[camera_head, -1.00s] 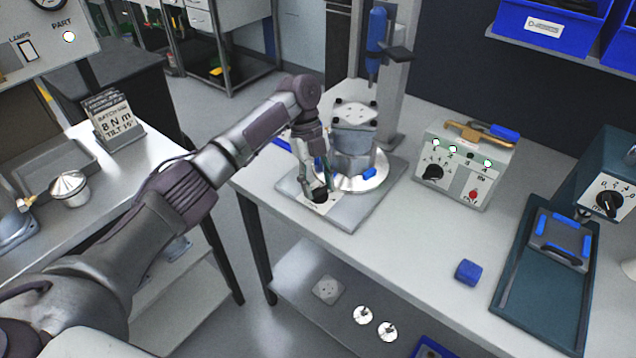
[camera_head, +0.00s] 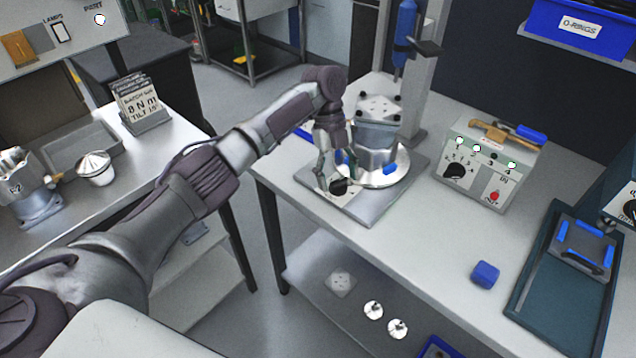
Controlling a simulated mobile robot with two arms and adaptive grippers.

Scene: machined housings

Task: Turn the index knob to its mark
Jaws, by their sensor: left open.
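The black index knob (camera_head: 339,187) sits on a pale label at the front corner of the grey fixture plate (camera_head: 376,210). The label's mark and the knob's pointer are too small to read. My left gripper (camera_head: 335,174) is open, its fingers just above and behind the knob, seemingly clear of it. A metal housing (camera_head: 376,142) stands on a round silver disc (camera_head: 390,172) beside the gripper, with a square plate on top. My right gripper is out of view.
A control box (camera_head: 488,168) with a dial and lit lamps stands to the right. A blue block (camera_head: 485,274) and a dark green tray (camera_head: 530,312) lie further right. The bench front is clear.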

